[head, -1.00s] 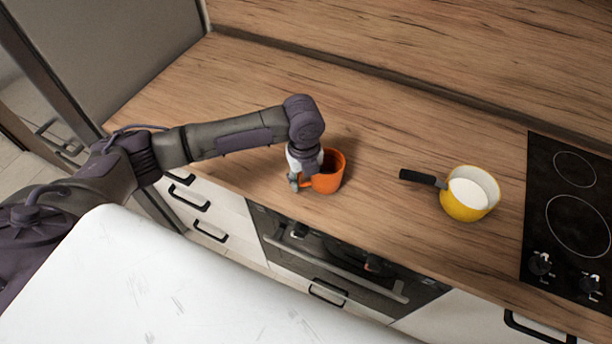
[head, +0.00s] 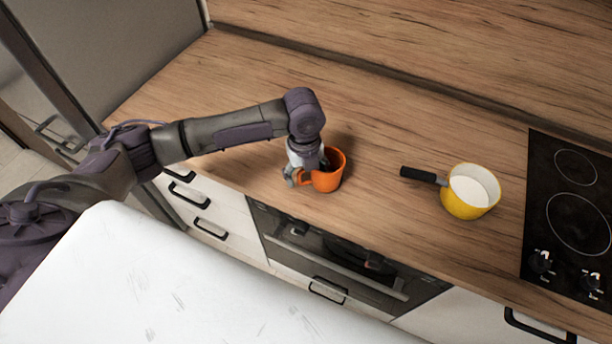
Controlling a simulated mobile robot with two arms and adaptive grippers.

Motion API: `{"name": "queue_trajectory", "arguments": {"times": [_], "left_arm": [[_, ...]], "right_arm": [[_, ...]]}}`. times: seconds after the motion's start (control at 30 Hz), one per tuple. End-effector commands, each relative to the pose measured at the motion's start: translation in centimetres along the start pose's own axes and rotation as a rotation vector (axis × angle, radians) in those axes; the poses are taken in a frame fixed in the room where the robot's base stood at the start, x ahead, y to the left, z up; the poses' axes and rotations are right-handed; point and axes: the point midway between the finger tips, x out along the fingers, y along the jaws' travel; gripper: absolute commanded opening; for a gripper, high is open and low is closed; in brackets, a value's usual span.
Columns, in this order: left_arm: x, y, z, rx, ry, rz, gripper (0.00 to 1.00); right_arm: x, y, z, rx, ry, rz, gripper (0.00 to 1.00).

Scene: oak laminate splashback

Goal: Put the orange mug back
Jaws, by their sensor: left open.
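The orange mug (head: 328,179) stands upright on the wooden countertop, near its front edge. Its handle points left, toward my left gripper. My left gripper (head: 303,178) is open at the mug's left side, with its fingers around or beside the handle. I cannot tell whether they touch it. The arm and wrist hide part of the mug's left side. My right gripper is not in view.
A yellow saucepan (head: 464,205) with a white inside and black handle stands to the right, beside the black cooktop (head: 572,215). An oven (head: 340,262) and drawers lie below the counter edge. The counter (head: 375,135) behind the mug is clear.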

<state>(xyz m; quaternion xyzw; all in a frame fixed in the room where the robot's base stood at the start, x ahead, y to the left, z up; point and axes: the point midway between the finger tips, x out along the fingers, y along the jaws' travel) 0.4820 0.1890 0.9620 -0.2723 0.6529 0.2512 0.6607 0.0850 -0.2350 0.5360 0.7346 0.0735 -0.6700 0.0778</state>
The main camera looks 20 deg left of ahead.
Motion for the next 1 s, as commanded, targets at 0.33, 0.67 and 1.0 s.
{"name": "queue_trajectory", "arguments": {"times": [0.33, 0.67, 1.0], "left_arm": [[-7.1, -0.1, 0.1, 0.0, -0.004, -0.004, 0.74], [-10.7, 0.0, 0.0, -0.001, -0.001, 0.001, 0.74], [-10.8, 0.0, 0.0, -0.001, 0.0, 0.001, 0.74]], "right_arm": [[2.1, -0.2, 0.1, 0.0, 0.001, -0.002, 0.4], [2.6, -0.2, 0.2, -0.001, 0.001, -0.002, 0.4], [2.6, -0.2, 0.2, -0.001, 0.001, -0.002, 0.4]]}}
